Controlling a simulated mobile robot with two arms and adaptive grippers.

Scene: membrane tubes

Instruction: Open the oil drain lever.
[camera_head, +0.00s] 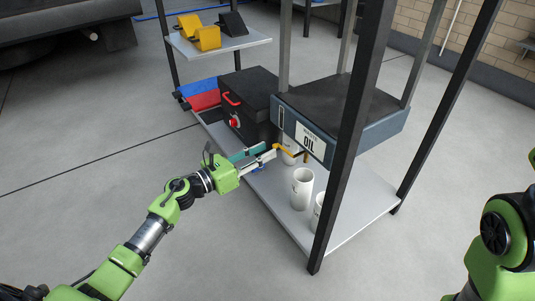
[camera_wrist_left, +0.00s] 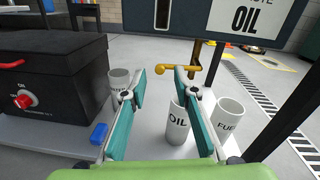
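The oil tank (camera_head: 350,126) is a dark blue-grey box with a white "OIL" label, on the rack; its front also shows in the left wrist view (camera_wrist_left: 223,22). Below it is the orange-yellow drain lever (camera_head: 289,151), roughly level, with a rounded left end in the left wrist view (camera_wrist_left: 163,69). My left gripper (camera_head: 268,152) is open, its teal fingers apart. In the left wrist view (camera_wrist_left: 160,84) the lever's left end appears between the fingertips, and the right fingertip overlaps part of the lever. I cannot tell if they touch. My right arm shows at the right edge, its gripper out of view.
A white "OIL" cup (camera_wrist_left: 178,122) and "FUEL" cup (camera_wrist_left: 229,118) stand on the lower shelf (camera_head: 250,187), with another cup (camera_wrist_left: 119,82) behind. A black toolbox (camera_wrist_left: 52,85) is left of the gripper. A dark rack post (camera_head: 357,130) stands right of the cups.

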